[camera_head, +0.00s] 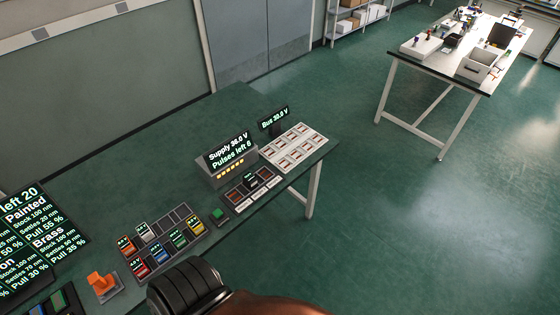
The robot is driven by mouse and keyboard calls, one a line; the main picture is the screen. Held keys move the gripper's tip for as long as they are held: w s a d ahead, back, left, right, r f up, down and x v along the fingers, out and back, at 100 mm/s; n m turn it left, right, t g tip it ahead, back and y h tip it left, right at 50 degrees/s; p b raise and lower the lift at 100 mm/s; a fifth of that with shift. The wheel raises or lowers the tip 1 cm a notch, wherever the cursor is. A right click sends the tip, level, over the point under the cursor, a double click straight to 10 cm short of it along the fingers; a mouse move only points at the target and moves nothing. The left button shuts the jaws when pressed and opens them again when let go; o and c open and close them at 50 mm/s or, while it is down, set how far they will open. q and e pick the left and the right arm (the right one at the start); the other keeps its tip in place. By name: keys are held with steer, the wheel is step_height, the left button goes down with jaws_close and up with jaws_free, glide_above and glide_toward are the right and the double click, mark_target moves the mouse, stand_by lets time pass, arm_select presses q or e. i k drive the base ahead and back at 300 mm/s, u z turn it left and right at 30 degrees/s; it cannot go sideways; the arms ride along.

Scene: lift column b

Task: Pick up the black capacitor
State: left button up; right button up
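A tray (168,212) on the green bench holds several small upright blocks with lit labels. No gripper fingers show. A black ribbed part and a brown link of my own arm cover the bottom middle.
A bus sign (273,118) stands behind a white slotted board (294,147). A green button (218,214), an orange piece (101,282) and dark text panels (40,235) share the bench. A white table (470,45) stands far right.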

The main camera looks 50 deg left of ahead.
mark_target(250, 180)
steer(key=i, duration=1.8)
steer(key=u, duration=3.4)
